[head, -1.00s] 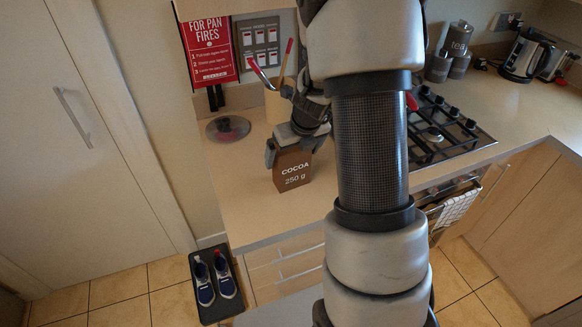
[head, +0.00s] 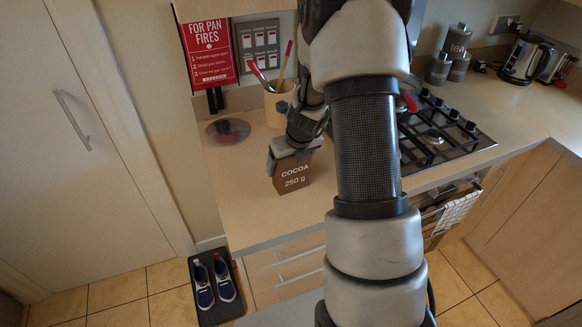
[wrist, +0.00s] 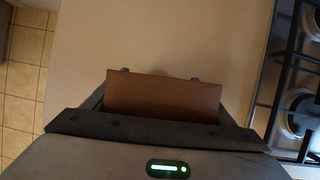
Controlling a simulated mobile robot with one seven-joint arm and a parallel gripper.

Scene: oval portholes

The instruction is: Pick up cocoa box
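The cocoa box (head: 292,180) is a brown carton marked "COCOA 250 g". It stands upright on the counter near its left front corner, and its top is hidden under my gripper in the head view. My gripper (head: 291,158) points down over the box, with one finger showing at the box's left side. In the wrist view the brown box (wrist: 163,97) lies between the spread fingers of my gripper (wrist: 160,76), whose dark tips peep out past its far edge. The fingers look open around the box; contact cannot be made out.
A utensil pot (head: 279,104) and a glass lid (head: 227,131) stand behind the box. The gas hob (head: 440,135) is to the right, with canisters (head: 459,66) and a kettle (head: 522,57) farther back. Shoes (head: 214,281) lie on a floor mat. The counter's front left is clear.

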